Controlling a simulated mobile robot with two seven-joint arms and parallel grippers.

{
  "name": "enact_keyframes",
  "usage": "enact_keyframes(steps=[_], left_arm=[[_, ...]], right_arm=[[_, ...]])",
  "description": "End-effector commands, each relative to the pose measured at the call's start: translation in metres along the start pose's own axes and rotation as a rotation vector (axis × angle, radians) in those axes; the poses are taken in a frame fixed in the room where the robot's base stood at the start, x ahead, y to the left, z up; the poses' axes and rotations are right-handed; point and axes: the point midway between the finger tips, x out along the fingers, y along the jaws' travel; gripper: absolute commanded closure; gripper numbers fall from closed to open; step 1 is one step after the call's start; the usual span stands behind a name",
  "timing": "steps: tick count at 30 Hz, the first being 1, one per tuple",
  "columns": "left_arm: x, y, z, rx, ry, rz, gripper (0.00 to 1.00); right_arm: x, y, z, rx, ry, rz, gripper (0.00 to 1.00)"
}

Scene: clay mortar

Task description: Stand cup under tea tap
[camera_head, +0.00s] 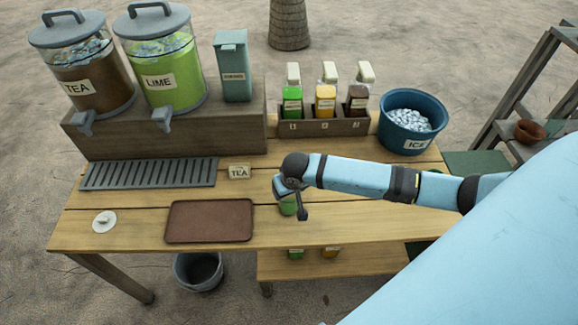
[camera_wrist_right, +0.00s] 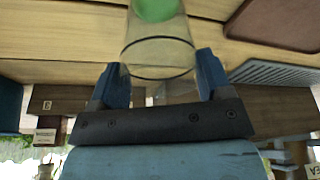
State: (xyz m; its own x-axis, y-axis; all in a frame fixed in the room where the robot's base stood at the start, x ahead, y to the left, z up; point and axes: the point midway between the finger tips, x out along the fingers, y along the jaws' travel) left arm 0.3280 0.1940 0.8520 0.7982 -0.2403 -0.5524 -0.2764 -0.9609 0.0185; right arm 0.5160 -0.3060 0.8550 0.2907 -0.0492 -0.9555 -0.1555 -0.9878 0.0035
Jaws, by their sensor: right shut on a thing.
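A clear cup with green in its lower part (camera_wrist_right: 157,42) is between the two blue fingers of my right gripper (camera_wrist_right: 160,82), which is shut on it. In the head view the gripper (camera_head: 290,190) covers most of the cup, and only a green part (camera_head: 288,207) shows below it. I cannot tell whether the cup touches the table. The tea dispenser (camera_head: 82,88), brown inside, stands at the back left with its grey tap (camera_head: 83,123) above the slatted drip tray (camera_head: 150,174). The cup is well right of this tap. My left gripper is not in view.
The lime dispenser (camera_head: 168,85) and its tap (camera_head: 158,122) stand right of the tea. A brown tray (camera_head: 209,222), a TEA card (camera_head: 238,171) and a white lid (camera_head: 104,221) lie on the table. A bottle rack (camera_head: 322,127) and ice bucket (camera_head: 411,130) stand behind my arm. The drip tray is empty.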

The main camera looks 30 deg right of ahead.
Motion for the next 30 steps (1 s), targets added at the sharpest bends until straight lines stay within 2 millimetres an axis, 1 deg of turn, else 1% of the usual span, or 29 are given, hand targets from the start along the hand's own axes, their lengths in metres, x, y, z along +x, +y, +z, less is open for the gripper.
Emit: enact_keyframes(steps=[11, 12, 14, 15, 22, 25, 28, 30], left_arm=[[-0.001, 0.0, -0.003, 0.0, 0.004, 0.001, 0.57], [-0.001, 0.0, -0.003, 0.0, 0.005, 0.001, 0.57], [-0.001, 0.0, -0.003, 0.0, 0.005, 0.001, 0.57], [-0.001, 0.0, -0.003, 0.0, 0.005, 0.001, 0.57], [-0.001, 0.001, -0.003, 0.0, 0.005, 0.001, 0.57], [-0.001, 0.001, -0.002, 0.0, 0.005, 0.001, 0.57], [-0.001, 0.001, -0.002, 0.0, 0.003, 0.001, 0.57], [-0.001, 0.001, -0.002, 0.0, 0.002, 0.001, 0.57]], right_arm=[[0.004, 0.0, 0.001, 0.001, 0.001, -0.001, 0.69], [0.004, 0.0, 0.001, 0.0, 0.001, -0.001, 0.21], [0.004, 0.0, 0.001, 0.0, 0.001, -0.001, 0.07], [0.004, 0.0, 0.001, 0.0, 0.001, -0.001, 0.02], [0.004, 0.0, 0.001, 0.0, 0.001, 0.0, 0.02], [0.0, 0.0, -0.001, 0.0, 0.002, 0.0, 0.02], [-0.012, 0.0, 0.0, 0.0, 0.003, -0.002, 0.02], [-0.025, 0.0, 0.0, 0.0, 0.003, -0.002, 0.02]])
